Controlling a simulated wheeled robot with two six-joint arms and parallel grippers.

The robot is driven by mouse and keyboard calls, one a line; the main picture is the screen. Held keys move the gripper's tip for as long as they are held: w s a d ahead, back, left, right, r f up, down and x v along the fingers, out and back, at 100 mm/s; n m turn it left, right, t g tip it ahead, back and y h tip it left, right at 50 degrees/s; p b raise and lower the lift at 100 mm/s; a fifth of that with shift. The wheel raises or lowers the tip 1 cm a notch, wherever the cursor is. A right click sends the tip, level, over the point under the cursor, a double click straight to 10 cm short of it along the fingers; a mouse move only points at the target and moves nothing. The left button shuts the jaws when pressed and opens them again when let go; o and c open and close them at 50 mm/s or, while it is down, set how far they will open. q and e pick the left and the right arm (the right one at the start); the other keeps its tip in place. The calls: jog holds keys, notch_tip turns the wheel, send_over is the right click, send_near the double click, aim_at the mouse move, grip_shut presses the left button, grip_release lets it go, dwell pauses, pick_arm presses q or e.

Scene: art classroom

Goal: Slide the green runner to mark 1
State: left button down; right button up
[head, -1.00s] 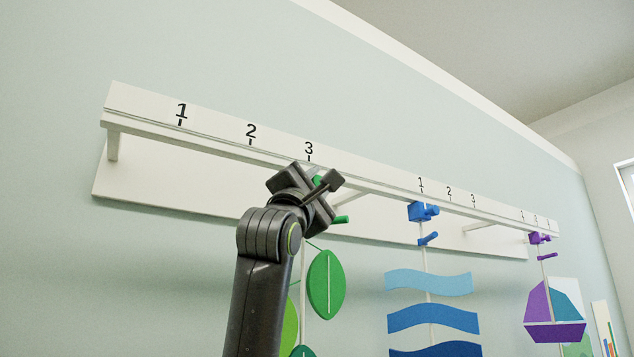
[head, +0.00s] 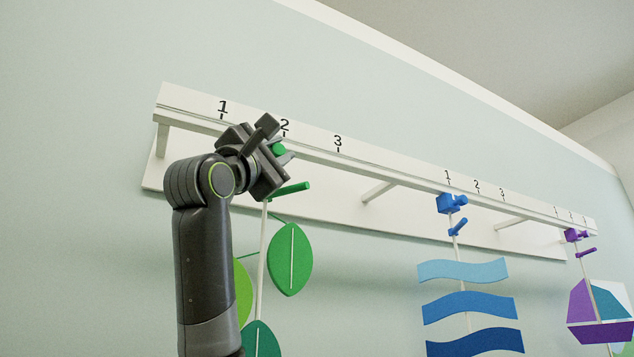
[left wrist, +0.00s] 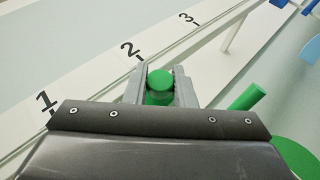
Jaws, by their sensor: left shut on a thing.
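The green runner (head: 278,149) hangs on the white rail (head: 370,172), and most of it is hidden behind my left gripper (head: 266,150). The gripper is shut on the runner, close to mark 2 (head: 284,126) and a little to its left. In the left wrist view the runner's round green knob (left wrist: 160,88) sits between the two grey fingers, just below mark 2. Mark 1 (head: 222,107) is further left on the board, and mark 3 (head: 338,141) is to the right. A green peg (head: 290,189) and green leaves (head: 290,258) hang below the runner.
A blue runner (head: 447,203) with wave shapes and a purple runner (head: 574,235) with a boat hang further right, each by its own marks. White brackets (head: 378,191) hold the rail off the board. The rail left of my gripper looks clear.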

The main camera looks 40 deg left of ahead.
pick_arm(q)
jog(key=s+a+b, duration=0.2)
jog(key=s+a, duration=0.1)
jog(key=s, duration=0.6)
jog(key=shift+a+b, duration=0.4)
jog(key=c, duration=1.3)
grip_release()
jog(key=shift+o, duration=0.2)
jog(key=shift+s, duration=0.1)
jog(key=b+v, duration=1)
jog(key=v, duration=0.7)
jog(key=shift+s, duration=0.2)
jog(key=shift+w+f, duration=0.1)
